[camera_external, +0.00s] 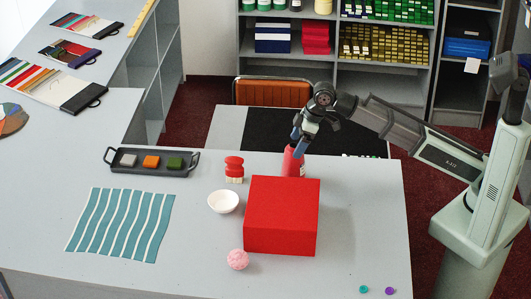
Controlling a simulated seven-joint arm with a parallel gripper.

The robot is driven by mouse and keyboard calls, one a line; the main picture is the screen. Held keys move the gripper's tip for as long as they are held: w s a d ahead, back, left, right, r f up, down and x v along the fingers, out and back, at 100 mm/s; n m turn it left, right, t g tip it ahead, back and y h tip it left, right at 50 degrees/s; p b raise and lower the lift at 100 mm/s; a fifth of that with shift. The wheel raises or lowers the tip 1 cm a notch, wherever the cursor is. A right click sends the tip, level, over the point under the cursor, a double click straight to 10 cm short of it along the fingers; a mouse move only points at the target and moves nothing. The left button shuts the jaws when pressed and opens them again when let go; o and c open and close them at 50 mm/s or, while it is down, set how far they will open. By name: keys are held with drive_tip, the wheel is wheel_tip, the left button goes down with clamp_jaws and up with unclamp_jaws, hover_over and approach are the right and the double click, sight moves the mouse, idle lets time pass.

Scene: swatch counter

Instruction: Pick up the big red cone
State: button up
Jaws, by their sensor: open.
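A red upright object (291,163) stands behind the big red box (282,216), which hides its lower part. It seems to have a small pale mark on its right side. I cannot tell whether it is a cone, and no other clear cone shows. My gripper (298,147) is open and points down at the top of this red object. The fingertips overlap it in the picture; I cannot tell whether they touch it or are around it.
Left of the box are a small red stacked item (234,163), a white bowl (223,202) and a pink ball (238,260). A black tray (190,164) with three blocks and a striped cloth (121,224) lie farther left. The front of the counter (180,279) is mostly clear.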

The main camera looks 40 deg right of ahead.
sight(294, 163)
drive_tip(key=x, duration=0.4)
drive_tip(key=shift+d, duration=0.3)
drive_tip(key=c, duration=1.7)
drive_tip(key=shift+c, duration=0.3)
drive_tip(key=shift+r, duration=0.15)
